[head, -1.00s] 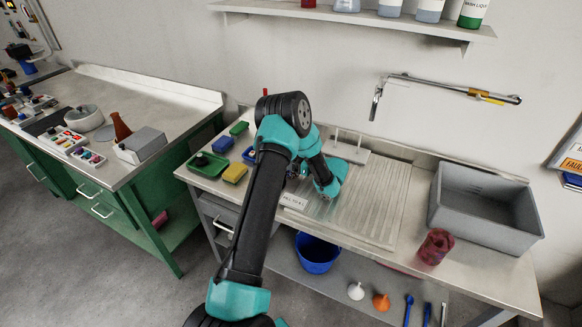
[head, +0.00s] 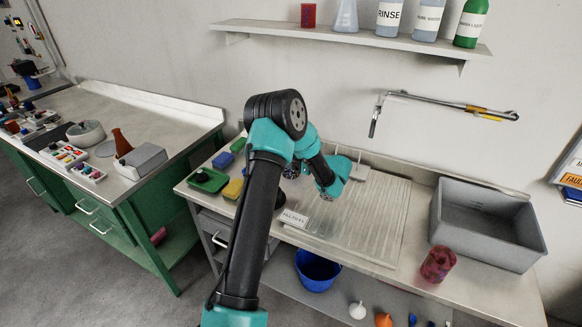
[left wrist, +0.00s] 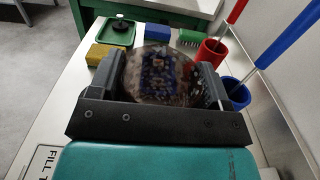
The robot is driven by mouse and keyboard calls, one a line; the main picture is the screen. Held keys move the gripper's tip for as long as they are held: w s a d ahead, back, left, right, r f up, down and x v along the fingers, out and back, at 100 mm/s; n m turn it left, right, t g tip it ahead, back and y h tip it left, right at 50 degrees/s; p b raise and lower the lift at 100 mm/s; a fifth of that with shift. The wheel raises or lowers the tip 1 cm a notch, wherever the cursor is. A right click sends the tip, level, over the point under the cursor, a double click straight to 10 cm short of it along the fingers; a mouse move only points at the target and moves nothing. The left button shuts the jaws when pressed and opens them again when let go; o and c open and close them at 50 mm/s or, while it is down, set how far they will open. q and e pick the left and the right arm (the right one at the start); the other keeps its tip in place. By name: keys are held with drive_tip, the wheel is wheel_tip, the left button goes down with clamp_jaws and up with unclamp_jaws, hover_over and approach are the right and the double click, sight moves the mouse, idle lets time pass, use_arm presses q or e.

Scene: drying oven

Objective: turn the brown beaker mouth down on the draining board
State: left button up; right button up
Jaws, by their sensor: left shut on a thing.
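My left gripper (left wrist: 153,88) is shut on the brown beaker (left wrist: 158,72), a round, brown-tinted see-through vessel between its two fingers. Its end faces the left wrist camera, and I cannot tell which end is its mouth. In the head view my own arm hides most of the gripper and the beaker. The grooved draining board (head: 372,215) lies on the counter to the right of my left wrist, bare on the part that shows. My right gripper is in neither view.
A grey basin (head: 487,225) and a red mottled vessel (head: 438,265) stand right of the board. A green tray (head: 208,181), a yellow sponge (head: 233,189), and red (left wrist: 207,55) and blue (left wrist: 235,93) pots with long-handled tools are nearby. A white peg rack stands behind the board.

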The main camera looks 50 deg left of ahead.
use_arm(q)
drive_tip(key=shift+r, duration=0.8)
